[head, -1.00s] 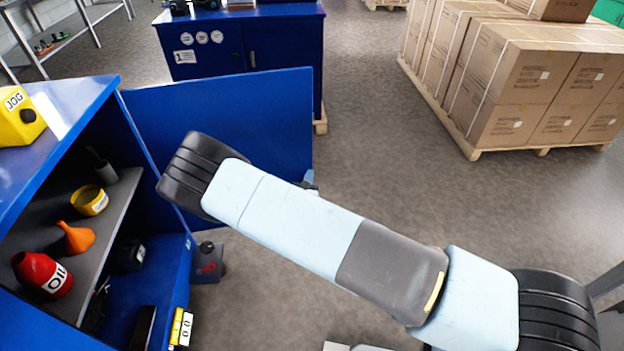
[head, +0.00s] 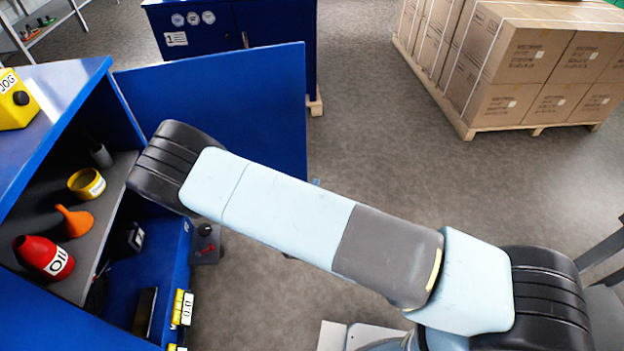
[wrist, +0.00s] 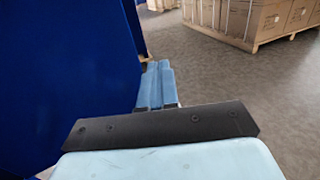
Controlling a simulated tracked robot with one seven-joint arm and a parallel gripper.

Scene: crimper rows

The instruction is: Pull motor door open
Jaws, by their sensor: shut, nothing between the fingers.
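The motor door (head: 235,100) is a flat blue panel standing wide open from the blue cabinet (head: 60,85) in the head view. In the wrist view the door (wrist: 65,70) fills the left side, with its free edge just left of my fingers. My gripper (wrist: 156,68) has light blue fingers closed together with nothing between them. The fingers are beside the door edge; I cannot tell whether they touch it. In the head view my arm hides most of the gripper and the door's lower part. No handle shows.
Inside the open cabinet a shelf holds a red oil can (head: 45,257), an orange funnel (head: 75,220) and a yellow tin (head: 86,184). Another blue cabinet (head: 270,25) stands behind the door. Strapped boxes (head: 520,60) stand on a pallet at the back right. Grey floor between is clear.

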